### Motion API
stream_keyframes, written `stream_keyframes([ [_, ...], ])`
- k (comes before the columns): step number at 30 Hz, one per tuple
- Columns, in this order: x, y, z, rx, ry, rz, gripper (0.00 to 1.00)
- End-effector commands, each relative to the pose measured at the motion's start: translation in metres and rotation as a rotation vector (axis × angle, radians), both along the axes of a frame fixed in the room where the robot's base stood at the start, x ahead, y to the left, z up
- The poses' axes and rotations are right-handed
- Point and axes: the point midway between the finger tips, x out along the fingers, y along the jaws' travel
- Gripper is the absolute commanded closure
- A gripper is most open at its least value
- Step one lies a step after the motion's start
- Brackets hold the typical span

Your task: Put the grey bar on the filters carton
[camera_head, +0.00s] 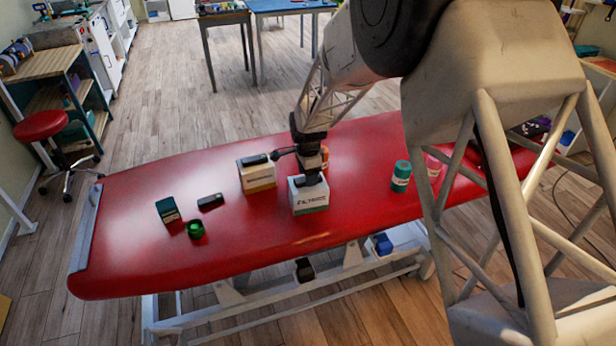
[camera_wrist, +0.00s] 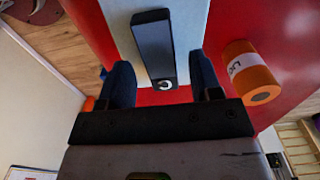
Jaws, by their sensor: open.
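The filters carton (camera_head: 309,202), white with a green band, stands on the red table. A dark grey bar (camera_wrist: 154,42) lies on a white carton top in the wrist view. In the head view a dark shape, seemingly this bar (camera_head: 314,179), sits on top of the filters carton, partly hidden by my gripper. My gripper (camera_head: 308,166) is just above that carton. In the wrist view my gripper (camera_wrist: 162,76) is open, one finger on each side of the bar, with gaps visible.
A second carton (camera_head: 258,180) with a dark bar on top stands to the left. A black block (camera_head: 210,202), dark green box (camera_head: 168,210) and green ring (camera_head: 195,229) lie farther left. An orange bottle (camera_wrist: 249,72) stands close to my gripper; a teal jar (camera_head: 401,177) is right.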

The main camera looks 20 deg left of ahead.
Motion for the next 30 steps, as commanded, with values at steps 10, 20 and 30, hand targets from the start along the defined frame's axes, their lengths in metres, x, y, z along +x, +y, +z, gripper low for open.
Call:
stream_keyframes([
  [10,0.000,0.000,0.050,0.001,-0.001,0.000,0.41],
  [20,0.000,0.000,0.096,0.001,-0.001,0.000,0.41],
  [30,0.000,0.000,0.110,0.001,-0.001,0.000,0.41],
])
